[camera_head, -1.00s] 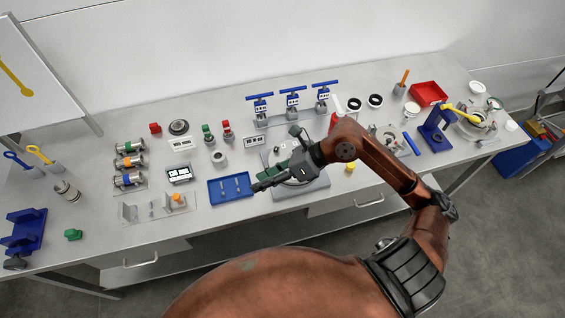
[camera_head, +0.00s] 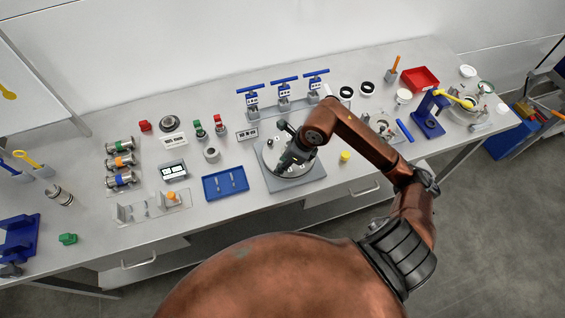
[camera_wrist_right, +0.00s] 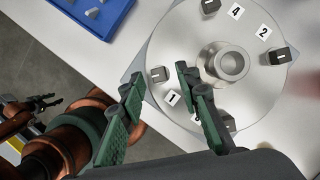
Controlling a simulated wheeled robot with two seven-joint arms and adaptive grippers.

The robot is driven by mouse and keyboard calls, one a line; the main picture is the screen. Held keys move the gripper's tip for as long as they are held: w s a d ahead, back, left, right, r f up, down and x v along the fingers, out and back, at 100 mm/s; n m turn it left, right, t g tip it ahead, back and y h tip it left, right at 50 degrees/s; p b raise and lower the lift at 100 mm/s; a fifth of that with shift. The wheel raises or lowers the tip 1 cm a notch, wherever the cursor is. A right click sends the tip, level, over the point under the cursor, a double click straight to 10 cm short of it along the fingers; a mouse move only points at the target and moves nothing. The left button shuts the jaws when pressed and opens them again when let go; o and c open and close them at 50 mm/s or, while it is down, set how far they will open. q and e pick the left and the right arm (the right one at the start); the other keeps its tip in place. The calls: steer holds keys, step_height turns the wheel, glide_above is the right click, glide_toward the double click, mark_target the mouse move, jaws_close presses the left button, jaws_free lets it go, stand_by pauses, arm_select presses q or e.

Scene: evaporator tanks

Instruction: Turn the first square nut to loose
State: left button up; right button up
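The round grey plate (camera_wrist_right: 165,45) carries several dark square nuts and number cards around a central hollow boss (camera_wrist_right: 229,65). The nut (camera_wrist_right: 158,73) by card 1 (camera_wrist_right: 172,98) lies between the fingertips of my right gripper (camera_wrist_right: 159,84) in the right wrist view. The green-padded fingers are apart, with visible space on both sides of this nut; its height relative to them is unclear. Other nuts show near card 2 (camera_wrist_right: 280,55), at the top (camera_wrist_right: 210,5) and beside the right finger (camera_wrist_right: 230,123). In the head view my right gripper (camera_head: 285,160) is over the plate, partly hiding it. My left gripper (camera_wrist_right: 42,103) appears small in the right wrist view.
A blue tray (camera_head: 208,193) with small parts stands left of the plate. Blue-handled valves (camera_head: 285,92) stand behind it, and a yellow piece (camera_head: 345,157) to its right. Free bench lies between the plate and the front edge.

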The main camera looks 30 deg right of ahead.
steer(key=shift+f, duration=0.1)
steer(key=shift+c, duration=0.2)
jaws_close()
stand_by(0.4)
steer(key=shift+w+f+n+b, duration=0.15)
steer(key=shift+n+b, duration=0.55)
steer(key=shift+b, duration=0.35)
steer(key=n+g+y+b, duration=0.1)
steer(key=n+b, duration=0.2)
steer(key=b, duration=0.1)
steer(key=shift+w+d, duration=0.15)
steer(key=shift+r+n+g+y+b, duration=0.2)
steer(key=shift+n+g+y+b, duration=0.25)
steer(key=shift+n+b, duration=0.75)
steer(key=shift+o, duration=0.2)
jaws_free()
